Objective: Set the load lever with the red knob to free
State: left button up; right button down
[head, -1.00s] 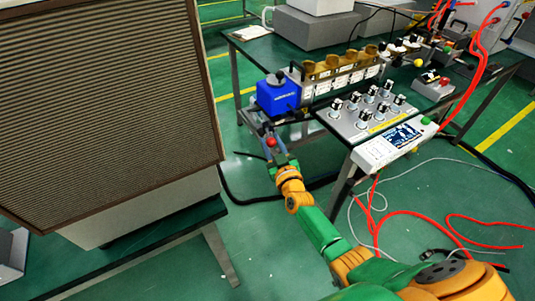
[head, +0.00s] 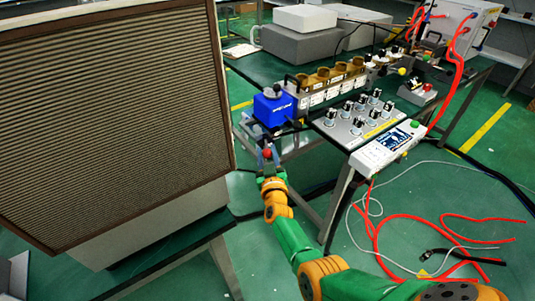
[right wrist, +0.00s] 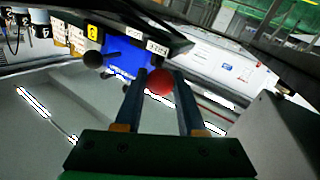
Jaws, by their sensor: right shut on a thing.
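The red knob (head: 267,153) of the load lever sits low in front of the blue box (head: 274,106) at the near left end of the bench equipment. My right gripper (head: 267,150) is at the knob, one finger on each side, and is shut on it. In the right wrist view the red knob (right wrist: 159,82) shows between the two fingers (right wrist: 160,90), with the blue box (right wrist: 122,57) behind it. A black ball knob (right wrist: 93,60) is left of the fingers. The lever's shaft is hidden. My left gripper is not in view.
A large louvred cabinet (head: 110,130) stands close on the left. The knob panel (head: 350,118) and a display unit (head: 388,147) are to the right of the blue box. Red hoses (head: 385,240) and cables lie on the green floor.

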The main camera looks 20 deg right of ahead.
jog(key=c, duration=0.9)
grip_release()
jog(key=shift+r, duration=0.1)
jog(key=shift+c, duration=0.2)
jog(key=o, duration=0.4)
jog(key=shift+w, duration=0.2)
jog(key=shift+o, duration=0.2)
jog(key=shift+s, duration=0.2)
jog(key=p+v, duration=0.3)
jog(key=v, duration=0.3)
jog(key=shift+s+a, duration=0.1)
jog(key=shift+s, duration=0.3)
jog(key=shift+a, duration=0.1)
jog(key=shift+f, duration=0.2)
